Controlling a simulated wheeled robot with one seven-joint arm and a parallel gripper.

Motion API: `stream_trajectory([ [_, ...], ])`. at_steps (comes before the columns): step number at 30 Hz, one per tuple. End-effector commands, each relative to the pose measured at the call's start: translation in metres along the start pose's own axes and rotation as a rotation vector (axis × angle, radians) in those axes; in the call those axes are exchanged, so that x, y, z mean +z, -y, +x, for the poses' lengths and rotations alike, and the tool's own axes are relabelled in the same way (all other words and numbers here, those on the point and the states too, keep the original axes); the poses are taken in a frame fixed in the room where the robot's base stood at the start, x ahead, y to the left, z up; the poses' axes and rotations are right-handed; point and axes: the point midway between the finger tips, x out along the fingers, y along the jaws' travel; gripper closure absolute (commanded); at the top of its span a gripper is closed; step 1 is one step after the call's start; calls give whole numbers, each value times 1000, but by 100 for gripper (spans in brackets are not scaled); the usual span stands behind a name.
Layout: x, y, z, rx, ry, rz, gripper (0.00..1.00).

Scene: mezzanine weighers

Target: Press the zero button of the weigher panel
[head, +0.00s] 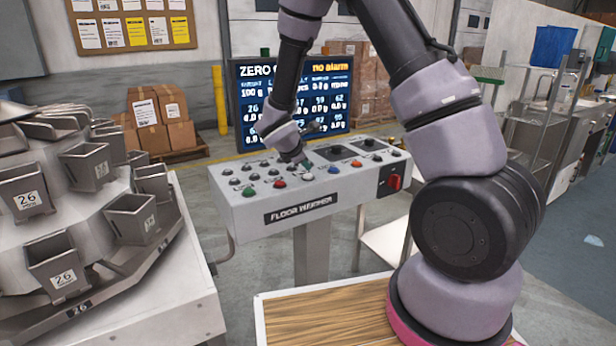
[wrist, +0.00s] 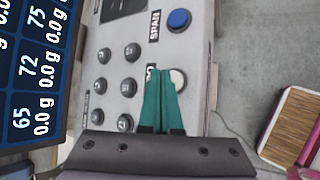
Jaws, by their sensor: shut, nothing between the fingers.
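The weigher panel (head: 241,215) is a pale grey console on a post, with "FLOOR WEIGHER" on its front. My gripper (head: 303,163) is shut and empty, pointing down over the panel's middle. In the wrist view its green fingertips (wrist: 160,73) lie just left of a white button (wrist: 179,79) and cover part of it. The label beside that button is mostly hidden behind the fingers. Whether the fingertips touch the button or the panel I cannot tell. A blue button (wrist: 179,19) labelled "SPAN" lies beyond the fingertips. The white button also shows in the head view (head: 308,177).
Several black knobs (wrist: 128,87) stand left of the fingers. Red (head: 279,184) and green (head: 249,192) buttons lie along the panel's front. A dark display (head: 335,100) stands behind. A weigher with several buckets (head: 60,274) fills the left.

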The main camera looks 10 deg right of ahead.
Motion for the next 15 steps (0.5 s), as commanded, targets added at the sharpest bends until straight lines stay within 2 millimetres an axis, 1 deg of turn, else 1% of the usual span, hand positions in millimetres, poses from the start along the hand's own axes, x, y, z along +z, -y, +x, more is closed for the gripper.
stream_trajectory([
  [9, 16, -16, -22, 3, 0, 3, 100],
  [15, 24, -24, -32, 2, 0, 2, 100],
])
